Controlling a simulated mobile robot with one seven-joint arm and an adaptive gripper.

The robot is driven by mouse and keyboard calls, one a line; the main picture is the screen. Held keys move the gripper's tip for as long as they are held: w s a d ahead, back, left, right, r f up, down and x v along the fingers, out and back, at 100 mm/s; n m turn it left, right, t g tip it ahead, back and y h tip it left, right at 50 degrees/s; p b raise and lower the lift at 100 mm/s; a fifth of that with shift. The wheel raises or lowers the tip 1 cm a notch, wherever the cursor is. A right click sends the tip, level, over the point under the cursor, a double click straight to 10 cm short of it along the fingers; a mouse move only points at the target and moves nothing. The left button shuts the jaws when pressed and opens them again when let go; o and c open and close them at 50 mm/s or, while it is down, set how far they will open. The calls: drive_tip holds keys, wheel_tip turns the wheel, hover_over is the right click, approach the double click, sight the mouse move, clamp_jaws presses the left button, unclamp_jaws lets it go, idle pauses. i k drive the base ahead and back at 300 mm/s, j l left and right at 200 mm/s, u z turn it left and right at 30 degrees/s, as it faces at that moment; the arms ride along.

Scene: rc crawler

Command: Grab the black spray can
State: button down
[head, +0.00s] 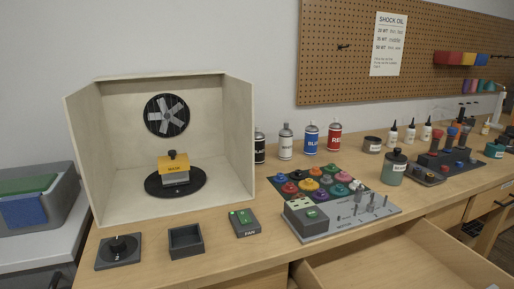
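The black spray can (260,149) stands upright on the workbench at the back, just right of the booth. Its left side is hidden behind the booth's right wall (240,145). To its right in the same row stand a white spray can (286,143), a blue spray can (311,139) and a red spray can (334,138). My gripper is not in the head view.
The open-front booth holds a fan (167,116) and a round black turntable (160,187) with a yellow-topped item. A tray of colourful parts (290,178) lies in front of the cans. An open drawer (400,258) juts out at the front right.

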sight(259, 137)
drive_tip(key=k+l, duration=0.1)
drive_tip(key=l, duration=0.3)
drive_tip(key=k+l+u, duration=0.15)
drive_tip(key=l, duration=0.7)
drive_tip(key=k+l+u, duration=0.15)
drive_tip(key=l, duration=0.2)
drive_tip(key=k+l, duration=0.15)
drive_tip(key=l, duration=0.25)
drive_tip(key=k+l+u, duration=0.15)
drive_tip(key=l, duration=0.25)
drive_tip(key=k+l, duration=0.15)
drive_tip(key=l, duration=0.2)
drive_tip(key=k+l+u, duration=0.15)
drive_tip(key=l, duration=0.2)
drive_tip(key=i+j, duration=0.3)
drive_tip(key=i, duration=0.15)
drive_tip(key=i+j, duration=0.25)
drive_tip(key=i, duration=0.2)
drive_tip(key=i+j, duration=0.3)
drive_tip(key=i, duration=0.15)
